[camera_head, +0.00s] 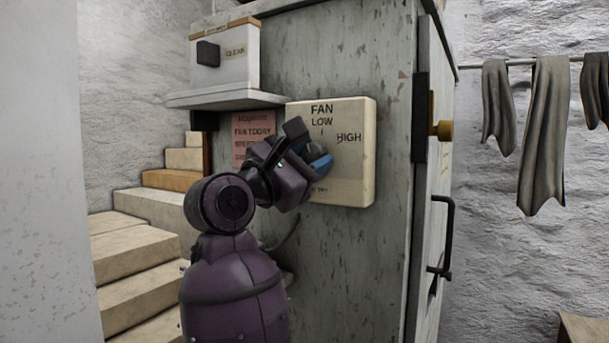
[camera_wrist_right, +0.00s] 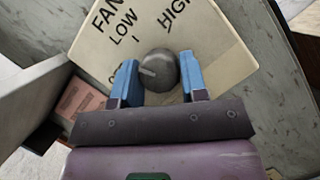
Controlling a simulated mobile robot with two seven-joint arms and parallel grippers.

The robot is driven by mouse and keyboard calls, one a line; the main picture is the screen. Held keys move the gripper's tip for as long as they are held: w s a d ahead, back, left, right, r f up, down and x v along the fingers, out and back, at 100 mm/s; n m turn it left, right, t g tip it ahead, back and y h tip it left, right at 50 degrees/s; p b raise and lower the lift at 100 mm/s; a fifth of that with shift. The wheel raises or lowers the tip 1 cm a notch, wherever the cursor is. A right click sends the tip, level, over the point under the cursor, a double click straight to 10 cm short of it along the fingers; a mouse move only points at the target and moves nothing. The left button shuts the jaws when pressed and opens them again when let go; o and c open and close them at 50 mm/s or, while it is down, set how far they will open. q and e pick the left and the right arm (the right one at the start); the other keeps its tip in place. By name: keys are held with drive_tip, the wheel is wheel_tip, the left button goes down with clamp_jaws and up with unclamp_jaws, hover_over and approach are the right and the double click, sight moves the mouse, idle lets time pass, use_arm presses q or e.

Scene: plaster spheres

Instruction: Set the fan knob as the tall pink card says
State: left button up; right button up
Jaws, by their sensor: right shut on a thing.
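The fan panel (camera_head: 354,181) is a cream box on the grey wall, lettered FAN, LOW and HIGH; it also shows in the right wrist view (camera_wrist_right: 222,65). Its round grey knob (camera_wrist_right: 160,70) sits between the blue fingers of my right gripper (camera_wrist_right: 158,64), which is shut on it. A pale mark on the knob points left in that view, towards a partly hidden label. In the head view my right gripper (camera_head: 312,152) covers the knob. The pink card (camera_head: 252,122) hangs left of the panel; FAN TODAY is readable, the lines below are partly covered. My left gripper is not in view.
A white box (camera_head: 238,62) with a dark knob, lettered CLEAR, stands on a shelf (camera_head: 225,99) above the card. Stone steps (camera_head: 135,245) rise at left. A door with a black handle (camera_head: 447,235) and grey cloths (camera_head: 545,130) are at right.

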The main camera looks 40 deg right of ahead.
drive_tip(key=m+b, duration=0.1)
drive_tip(key=m, duration=0.1)
drive_tip(key=m+g+b, duration=0.1)
drive_tip(key=m+g+y+b, duration=0.1)
drive_tip(key=m, duration=0.1)
drive_tip(key=shift+w+f+m, duration=0.25)
drive_tip(key=shift+f+m, duration=0.05)
drive_tip(key=m+y+b, duration=0.1)
drive_tip(key=m, duration=0.2)
drive_tip(key=shift+r+g+b, duration=0.1)
drive_tip(key=shift+g+b, duration=0.2)
drive_tip(key=m+y+b, duration=0.1)
drive_tip(key=m, duration=0.1)
drive_tip(key=shift+r+m, duration=0.1)
drive_tip(key=shift+m, duration=0.2)
drive_tip(key=shift+r+m+y+b, duration=0.1)
drive_tip(key=shift+m+y+b, duration=0.55)
drive_tip(key=shift+m, duration=0.55)
drive_tip(key=m, duration=0.1)
drive_tip(key=m+y+b, duration=0.1)
drive_tip(key=m, duration=0.1)
drive_tip(key=shift+s+r, duration=0.1)
drive_tip(key=shift+r, duration=0.1)
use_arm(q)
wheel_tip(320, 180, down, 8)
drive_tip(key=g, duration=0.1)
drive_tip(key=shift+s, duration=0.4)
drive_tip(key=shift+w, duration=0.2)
use_arm(e)
drive_tip(key=shift+y, duration=0.25)
